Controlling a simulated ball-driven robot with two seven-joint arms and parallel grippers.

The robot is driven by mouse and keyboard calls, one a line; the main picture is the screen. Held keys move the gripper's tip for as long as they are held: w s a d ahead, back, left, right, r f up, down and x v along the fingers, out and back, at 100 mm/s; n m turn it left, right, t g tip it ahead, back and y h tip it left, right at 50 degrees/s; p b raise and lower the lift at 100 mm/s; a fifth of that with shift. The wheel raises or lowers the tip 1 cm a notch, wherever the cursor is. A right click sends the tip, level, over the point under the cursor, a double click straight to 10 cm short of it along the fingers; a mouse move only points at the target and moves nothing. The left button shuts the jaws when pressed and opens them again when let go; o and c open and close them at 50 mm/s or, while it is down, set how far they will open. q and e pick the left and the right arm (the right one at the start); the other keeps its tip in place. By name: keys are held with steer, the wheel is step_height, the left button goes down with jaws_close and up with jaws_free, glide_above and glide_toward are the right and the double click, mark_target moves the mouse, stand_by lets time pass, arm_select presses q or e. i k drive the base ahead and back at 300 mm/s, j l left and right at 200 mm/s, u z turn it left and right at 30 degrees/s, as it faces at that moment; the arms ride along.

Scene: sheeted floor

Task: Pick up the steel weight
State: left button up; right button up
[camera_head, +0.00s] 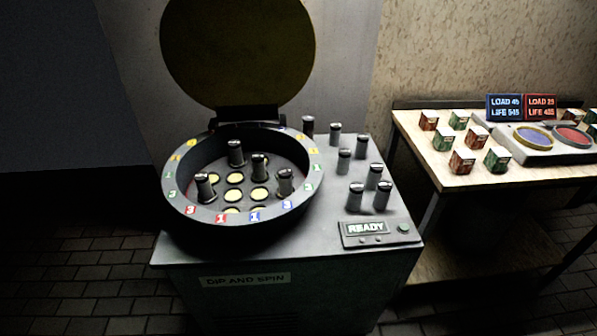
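Several dark cylinders with pale metallic tops look like weights, and I cannot tell one steel weight apart from the others. Some stand upright on the right of the machine's flat top, such as a front weight (382,196), one beside it (356,195) and one farther back (335,134). Others stand inside the round drum (243,218), such as a left weight (204,187) and a rear weight (235,153). The drum's floor has round yellow spots (260,195). Neither of my grippers is in view.
The drum's round lid (238,50) stands open at the back. A READY panel (366,229) with a green button (403,227) sits at the machine's front right. A wooden table (420,142) to the right holds several small boxes (462,161) and a two-pan device (545,154).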

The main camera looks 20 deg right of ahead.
mark_target(345, 154)
steer(key=l+u, duration=0.1)
steer(key=l, duration=0.3)
steer(key=k+l, duration=0.15)
steer(key=l, duration=0.25)
steer(key=l+u, duration=0.15)
steer(key=l, duration=0.25)
steer(key=k+l, duration=0.15)
steer(key=l, duration=0.25)
steer(key=u, duration=0.05)
